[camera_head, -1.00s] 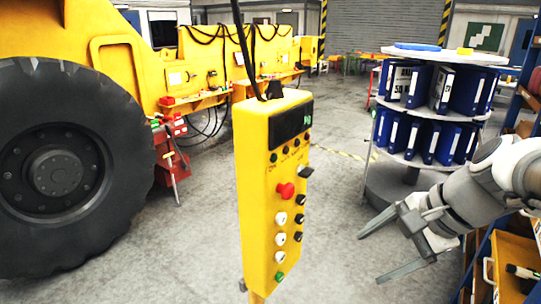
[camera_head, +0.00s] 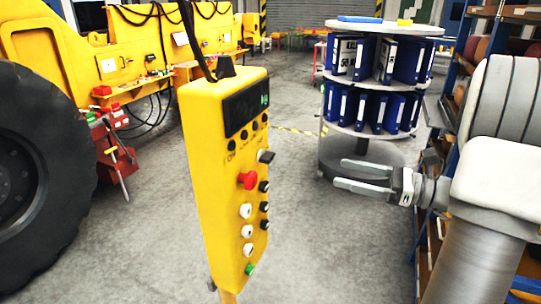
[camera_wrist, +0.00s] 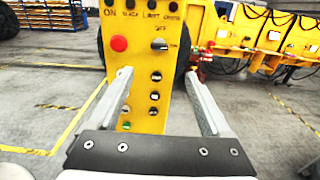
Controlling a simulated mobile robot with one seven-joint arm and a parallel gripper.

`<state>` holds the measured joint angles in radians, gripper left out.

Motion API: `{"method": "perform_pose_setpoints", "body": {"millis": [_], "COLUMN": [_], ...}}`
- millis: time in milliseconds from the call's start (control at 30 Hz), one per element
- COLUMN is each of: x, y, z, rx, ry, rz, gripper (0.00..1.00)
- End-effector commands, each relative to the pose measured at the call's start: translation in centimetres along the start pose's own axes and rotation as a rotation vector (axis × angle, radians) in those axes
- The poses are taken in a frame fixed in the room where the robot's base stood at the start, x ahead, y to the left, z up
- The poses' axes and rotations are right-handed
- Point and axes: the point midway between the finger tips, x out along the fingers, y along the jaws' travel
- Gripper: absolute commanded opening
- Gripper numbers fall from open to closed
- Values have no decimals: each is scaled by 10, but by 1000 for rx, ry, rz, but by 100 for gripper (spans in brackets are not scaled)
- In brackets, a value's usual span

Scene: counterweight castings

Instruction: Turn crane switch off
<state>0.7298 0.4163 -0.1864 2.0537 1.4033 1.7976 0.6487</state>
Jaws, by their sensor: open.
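The yellow crane control box (camera_head: 222,175) hangs upright in the middle of the head view. Its face has a dark display, a row of small buttons, a red mushroom button (camera_head: 248,180), white and black push buttons, and a green button at the bottom. A black rotary switch (camera_head: 266,157) sits right of the red button; it also shows in the wrist view (camera_wrist: 159,44), its knob lying roughly sideways. My gripper (camera_head: 349,177) is open and empty, to the right of the box and apart from it. In the wrist view its fingers (camera_wrist: 158,80) point at the panel.
A round binder stand (camera_head: 345,145) with blue binders stands behind my gripper. A shelf rack (camera_head: 462,70) is close on the right. A large black tyre (camera_head: 40,150) and yellow machine are at left. The floor between box and stand is clear.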

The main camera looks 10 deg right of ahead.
Motion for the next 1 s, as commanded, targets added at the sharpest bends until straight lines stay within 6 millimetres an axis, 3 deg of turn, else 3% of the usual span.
{"method": "perform_pose_setpoints", "body": {"millis": [167, 700, 1000], "x": [20, 135, 170], "y": [1, 1, 1], "z": [2, 2, 0], "rx": [1, 1, 0], "ry": [-3, 1, 1], "rz": [4, 5, 2], "gripper": [82, 82, 82]}}
